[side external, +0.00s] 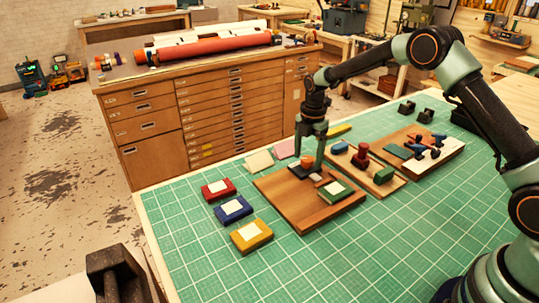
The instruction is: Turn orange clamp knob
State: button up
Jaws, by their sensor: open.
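The orange clamp knob (307,161) is a small round orange piece near the back of a brown wooden board (290,210) on the green mat. My gripper (309,155) points down at the knob. Its jaws are open, with one finger at the knob's left and one at its right. I cannot tell whether either finger touches the knob. A small block with a green rim and pale top (335,190) sits on the board in front of the knob. The fingers partly hide the knob and what lies behind it.
Red (219,189), blue (233,209) and yellow (251,236) blocks lie left of the board. The mat's front is clear.

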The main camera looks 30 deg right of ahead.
aim_at(309, 159)
notch_tip(309, 159, up, 12)
jog(key=shift+s, duration=0.15)
dwell(0.5)
jog(key=s+a+r+m+t, duration=0.2)
jog(key=s+r+m, duration=0.7)
jog(key=s+r, duration=0.1)
jog(key=s+f+m+t, duration=0.1)
jog(key=s+m+t, duration=0.2)
jog(key=s+m, duration=0.9)
jog(key=shift+s+a+f, duration=0.15)
jog(key=shift+s+a, duration=0.2)
jog(key=shift+s, duration=0.8)
